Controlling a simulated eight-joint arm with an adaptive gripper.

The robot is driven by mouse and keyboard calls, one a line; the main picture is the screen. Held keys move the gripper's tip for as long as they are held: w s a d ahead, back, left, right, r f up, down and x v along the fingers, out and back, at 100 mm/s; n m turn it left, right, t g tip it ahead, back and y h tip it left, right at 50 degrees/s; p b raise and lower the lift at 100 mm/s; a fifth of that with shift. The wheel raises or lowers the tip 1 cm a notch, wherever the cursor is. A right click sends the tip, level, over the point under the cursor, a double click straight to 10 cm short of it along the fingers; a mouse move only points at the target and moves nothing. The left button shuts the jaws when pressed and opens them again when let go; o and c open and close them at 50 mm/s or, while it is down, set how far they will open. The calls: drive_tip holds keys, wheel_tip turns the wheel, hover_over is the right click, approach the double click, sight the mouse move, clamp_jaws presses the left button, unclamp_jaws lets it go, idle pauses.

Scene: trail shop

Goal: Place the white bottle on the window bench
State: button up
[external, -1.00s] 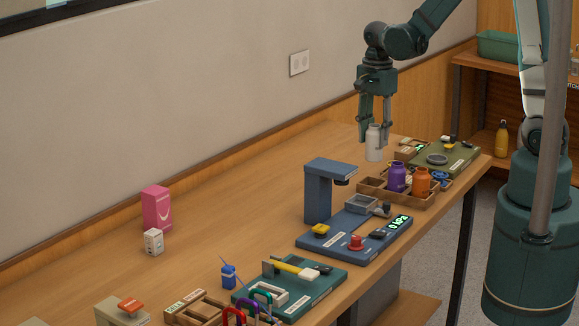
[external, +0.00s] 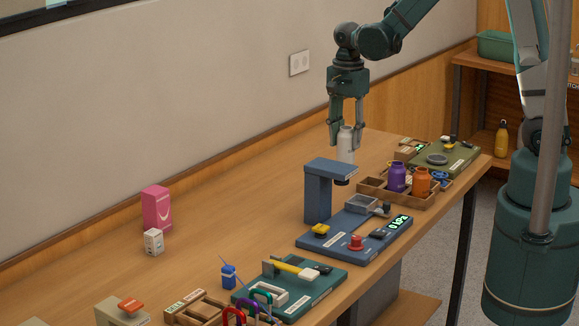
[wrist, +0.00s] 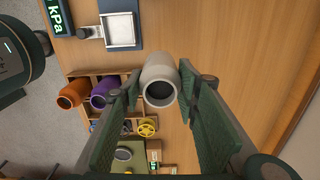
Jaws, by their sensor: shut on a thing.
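The white bottle (external: 346,146) is upright between the fingers of my gripper (external: 344,128), above the wooden bench (external: 255,210), behind the blue press-like stand. In the wrist view the bottle (wrist: 159,82) sits between the two green fingers of my gripper (wrist: 160,95), its open mouth toward the camera. My gripper is shut on it. The bottle's lower part is partly hidden by the blue stand in the external view, so its gap to the bench is hard to tell. No window shows clearly over this bench; only a dark frame corner (external: 45,12) is at the top left.
A blue stand with a display (external: 355,225) is just in front of the bottle. A wooden tray (external: 372,190) with purple (external: 397,178) and orange (external: 421,182) bottles is to the right. A pink box (external: 157,208) stands at the left.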

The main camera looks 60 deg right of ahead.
drive_tip(key=w+a+n, duration=0.2)
drive_tip(key=w+a, duration=0.1)
drive_tip(key=a, duration=1)
drive_tip(key=w+a+n, duration=0.2)
drive_tip(key=a, duration=1)
drive_tip(key=w+a+n, duration=0.2)
drive_tip(key=w+a, duration=0.1)
drive_tip(key=a, duration=1)
drive_tip(key=s+a+n, duration=0.1)
drive_tip(key=s+a, duration=0.2)
drive_tip(key=a, duration=1)
drive_tip(key=shift+a+f+n, duration=0.2)
drive_tip(key=shift+f+n, duration=0.1)
drive_tip(key=shift+f, duration=0.1)
wheel_tip(320, 180, down, 6)
drive_tip(key=shift+f, duration=0.15)
drive_tip(key=shift+f, duration=1.75)
drive_tip(key=shift+f, duration=0.2)
